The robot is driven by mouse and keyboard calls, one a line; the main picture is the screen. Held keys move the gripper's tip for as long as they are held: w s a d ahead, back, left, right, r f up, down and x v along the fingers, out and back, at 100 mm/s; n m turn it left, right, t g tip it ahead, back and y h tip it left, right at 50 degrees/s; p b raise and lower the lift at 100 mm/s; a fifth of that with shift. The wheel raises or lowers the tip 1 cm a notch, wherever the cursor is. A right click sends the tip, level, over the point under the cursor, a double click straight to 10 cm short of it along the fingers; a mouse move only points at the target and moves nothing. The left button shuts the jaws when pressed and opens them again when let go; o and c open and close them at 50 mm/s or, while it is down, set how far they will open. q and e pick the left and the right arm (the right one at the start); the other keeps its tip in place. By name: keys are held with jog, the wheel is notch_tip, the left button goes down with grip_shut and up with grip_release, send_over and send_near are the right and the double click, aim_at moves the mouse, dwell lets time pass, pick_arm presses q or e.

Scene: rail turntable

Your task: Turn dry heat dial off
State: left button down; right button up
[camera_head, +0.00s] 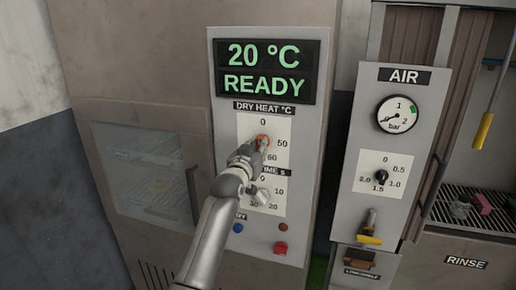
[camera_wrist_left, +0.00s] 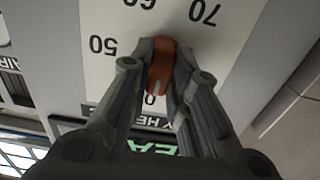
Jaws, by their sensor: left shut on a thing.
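The dry heat dial is an orange-red knob (camera_head: 262,139) on a white scale under the label DRY HEAT °C, in the middle of the head view. My left gripper (camera_head: 258,145) reaches it from below and hides part of it and some numbers. In the left wrist view the fingers (camera_wrist_left: 160,70) are closed on both sides of the knob (camera_wrist_left: 162,62). That view is upside down, and the pale mark on the knob's end lies right by the 0. The display (camera_head: 262,72) reads 20 °C READY. My right gripper is not in view.
A time dial (camera_head: 257,194) sits just below, partly behind my gripper. Under it are a blue button (camera_head: 238,228) and a red button (camera_head: 281,248). The air panel (camera_head: 398,125) with gauge and knob stands right. A glass-fronted door (camera_head: 150,175) is left.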

pick_arm(q)
jog(key=shift+f, duration=0.15)
jog(key=c, duration=1.4)
grip_release()
jog(key=shift+o, duration=0.2)
jog(key=v, duration=1.2)
